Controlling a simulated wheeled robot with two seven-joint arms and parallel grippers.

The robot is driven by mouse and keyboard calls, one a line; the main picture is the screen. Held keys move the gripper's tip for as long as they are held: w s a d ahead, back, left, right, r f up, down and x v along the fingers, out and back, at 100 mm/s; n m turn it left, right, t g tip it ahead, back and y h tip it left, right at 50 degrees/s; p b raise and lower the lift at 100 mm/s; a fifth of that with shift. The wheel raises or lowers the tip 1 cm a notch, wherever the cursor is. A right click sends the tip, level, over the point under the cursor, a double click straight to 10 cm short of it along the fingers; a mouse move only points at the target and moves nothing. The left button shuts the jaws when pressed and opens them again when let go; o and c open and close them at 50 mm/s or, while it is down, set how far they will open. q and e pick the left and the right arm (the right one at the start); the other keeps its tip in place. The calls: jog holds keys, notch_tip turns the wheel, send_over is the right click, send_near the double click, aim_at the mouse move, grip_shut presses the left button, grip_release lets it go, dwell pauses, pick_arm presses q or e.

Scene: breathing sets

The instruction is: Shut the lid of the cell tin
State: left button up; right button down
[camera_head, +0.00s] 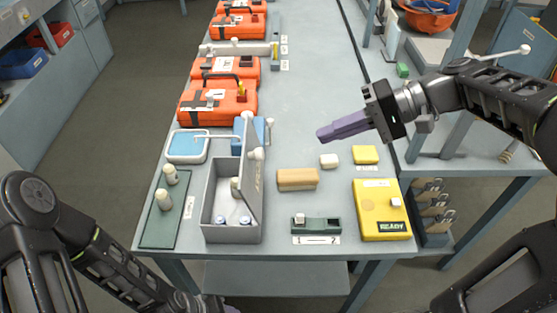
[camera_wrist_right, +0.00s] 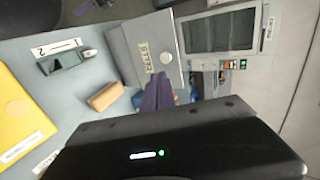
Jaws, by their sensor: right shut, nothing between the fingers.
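The cell tin (camera_head: 231,235) is a grey open box near the table's front left. Its grey lid (camera_head: 253,185) stands up along the right side, with lettering and a pale knob at the top. Round-topped cells (camera_head: 233,221) sit inside; the lid hides part of the interior. In the right wrist view the lid (camera_wrist_right: 130,50) shows its lettering and round knob. My right gripper (camera_head: 320,134) has purple fingers, shut and empty, above the table to the right of the lid and apart from it. The fingers also show in the right wrist view (camera_wrist_right: 160,90). My left gripper (camera_head: 222,306) is mostly cut off at the bottom edge.
A tan block (camera_head: 298,179) lies right of the tin. A green holder (camera_head: 316,225) and a yellow box (camera_head: 381,212) stand farther right. A green tray with white pieces (camera_head: 158,230) is left. Orange cases (camera_head: 216,106) line the back left. The table's middle is clear.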

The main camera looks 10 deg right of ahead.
aim_at(263, 154)
jog(key=b+x, duration=0.2)
jog(key=x, duration=0.1)
jog(key=b+x, duration=0.2)
jog(key=x, duration=0.1)
jog(key=b+x, duration=0.3)
jog(key=shift+w+a+r, duration=0.1)
jog(key=shift+a+r, duration=0.15)
jog(key=shift+a, duration=0.25)
jog(key=shift+w+a+f, duration=0.2)
jog(key=shift+a+f, duration=0.05)
jog(key=shift+a, duration=0.45)
